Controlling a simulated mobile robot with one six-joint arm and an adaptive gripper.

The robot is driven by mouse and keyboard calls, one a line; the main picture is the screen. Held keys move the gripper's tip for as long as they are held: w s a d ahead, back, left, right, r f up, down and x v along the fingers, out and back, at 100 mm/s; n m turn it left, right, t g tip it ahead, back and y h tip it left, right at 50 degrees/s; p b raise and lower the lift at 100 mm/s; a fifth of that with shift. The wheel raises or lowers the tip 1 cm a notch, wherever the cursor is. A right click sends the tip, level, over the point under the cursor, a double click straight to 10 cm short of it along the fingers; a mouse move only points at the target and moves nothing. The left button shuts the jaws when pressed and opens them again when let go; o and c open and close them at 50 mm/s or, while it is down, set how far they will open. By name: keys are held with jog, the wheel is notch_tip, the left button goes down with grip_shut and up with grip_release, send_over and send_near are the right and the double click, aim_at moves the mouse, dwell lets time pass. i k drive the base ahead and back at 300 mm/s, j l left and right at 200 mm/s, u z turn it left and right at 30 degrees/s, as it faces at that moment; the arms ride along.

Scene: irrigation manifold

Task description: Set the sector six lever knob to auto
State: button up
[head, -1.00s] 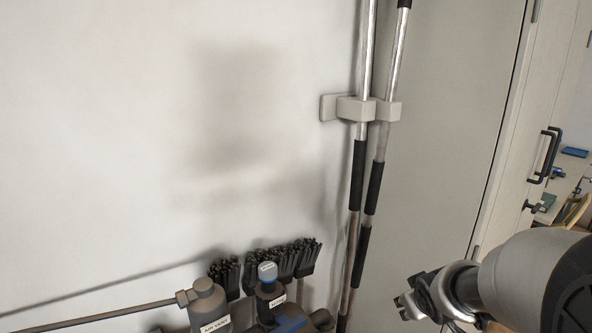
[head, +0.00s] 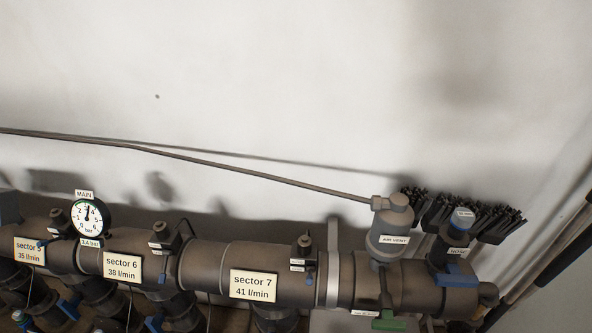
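The irrigation manifold runs along the lower part of the head view as a thick grey-brown pipe (head: 210,266). The sector 6 label (head: 123,267), reading 38 l/min, is on the pipe at lower left. A small valve head (head: 160,238) with small tags stands above the pipe just right of that label. A blue handle (head: 154,323) shows below it at the bottom edge. I cannot tell which part is the sector six lever knob, and no auto marking is readable. My gripper is not in view now.
The sector 5 label (head: 30,249) is to the left and the sector 7 label (head: 253,285) to the right. A round MAIN gauge (head: 90,217), an air vent (head: 391,227) and black brushes (head: 470,215) stand above the pipe. A thin tube (head: 250,176) crosses the clear wall.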

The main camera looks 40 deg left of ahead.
aim_at(165, 253)
jog(key=u, duration=2.6)
jog(key=k+j+u, duration=0.35)
jog(key=k+j, duration=0.15)
jog(key=j, duration=0.3)
